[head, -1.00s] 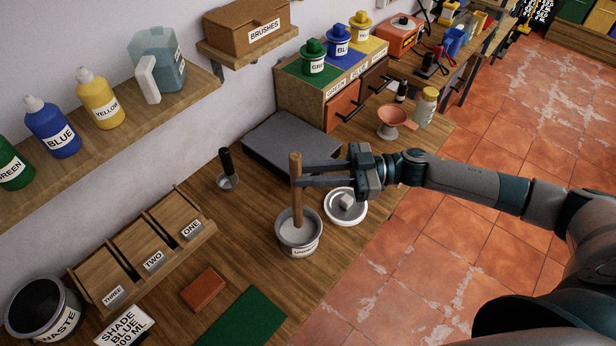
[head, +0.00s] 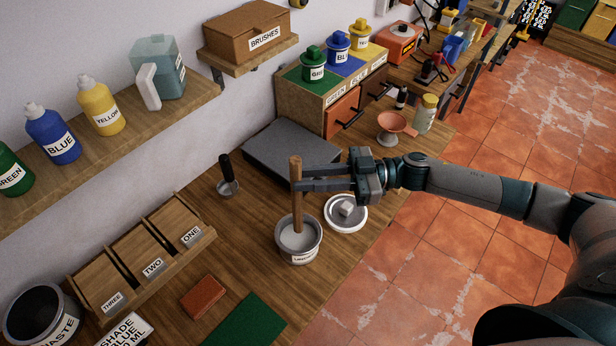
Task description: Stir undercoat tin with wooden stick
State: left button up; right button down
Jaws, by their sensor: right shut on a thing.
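The undercoat tin (head: 300,257) stands open on the wooden bench, with pale paint inside and a partly readable label on its front. The wooden stick (head: 296,205) stands nearly upright with its lower end in the tin's paint. My right gripper (head: 300,179) comes in from the right and is shut on the stick's upper part, above the tin's rim. The stick's lower tip is hidden in the paint. A white lid (head: 346,214) with a grey block on it lies beside the tin, under my right gripper. My left gripper is not in view.
A grey slab (head: 292,150) lies behind the stick. A compartment rack (head: 150,255), red block (head: 203,296), green mat (head: 245,320) and waste bin (head: 42,318) are at lower left. A pink funnel (head: 392,127) stands farther back.

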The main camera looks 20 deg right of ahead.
notch_tip(320, 180, up, 5)
dwell(0.8)
